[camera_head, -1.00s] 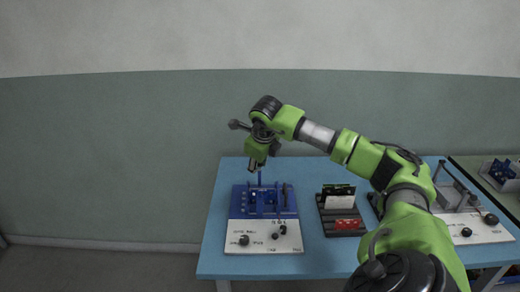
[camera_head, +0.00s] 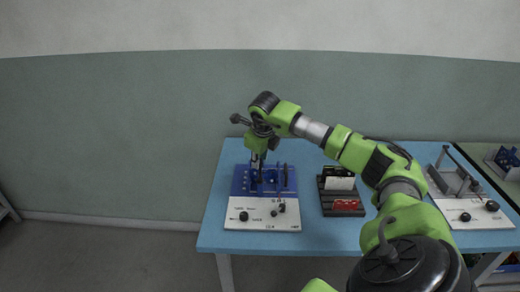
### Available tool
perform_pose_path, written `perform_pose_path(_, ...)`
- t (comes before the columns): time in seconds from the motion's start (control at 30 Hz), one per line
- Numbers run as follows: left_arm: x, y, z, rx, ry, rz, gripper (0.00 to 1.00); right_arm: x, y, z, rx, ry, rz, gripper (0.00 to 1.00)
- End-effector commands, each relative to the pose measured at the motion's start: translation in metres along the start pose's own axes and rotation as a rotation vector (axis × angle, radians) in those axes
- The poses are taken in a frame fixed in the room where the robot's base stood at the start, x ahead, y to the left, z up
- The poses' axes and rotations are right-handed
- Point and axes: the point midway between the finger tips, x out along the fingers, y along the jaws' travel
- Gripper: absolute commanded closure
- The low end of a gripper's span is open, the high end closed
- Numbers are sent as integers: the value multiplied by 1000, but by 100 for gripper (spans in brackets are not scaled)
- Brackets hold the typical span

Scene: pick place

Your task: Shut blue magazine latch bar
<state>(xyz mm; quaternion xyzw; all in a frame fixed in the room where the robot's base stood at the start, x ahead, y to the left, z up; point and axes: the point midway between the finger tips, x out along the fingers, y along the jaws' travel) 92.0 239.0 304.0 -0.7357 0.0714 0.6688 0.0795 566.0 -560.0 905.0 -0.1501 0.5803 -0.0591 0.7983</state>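The blue magazine (camera_head: 243,188) sits on the rear of a white board (camera_head: 262,214) at the left of the table. Dark upright parts stand on it. I cannot make out which part is the latch bar. My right gripper (camera_head: 257,177) points down over the middle of the blue magazine, at its small parts. It is too small to tell whether it touches them or whether its fingers are open or shut. My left gripper is not in view.
A dark rack (camera_head: 341,193) holding white and red pieces stands in the middle of the blue table (camera_head: 330,237). Another white board (camera_head: 478,215) with a grey fixture and black knobs is at the right.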

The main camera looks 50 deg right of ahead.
Motion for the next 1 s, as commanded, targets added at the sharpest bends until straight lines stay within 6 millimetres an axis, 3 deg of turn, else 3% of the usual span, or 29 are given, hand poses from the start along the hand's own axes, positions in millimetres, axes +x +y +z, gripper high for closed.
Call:
perform_pose_path(0.6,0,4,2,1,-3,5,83,-107,1,2,-1,0,0,77)
perform_pose_path(1.0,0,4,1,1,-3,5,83,-117,2,1,-1,3,1,77)
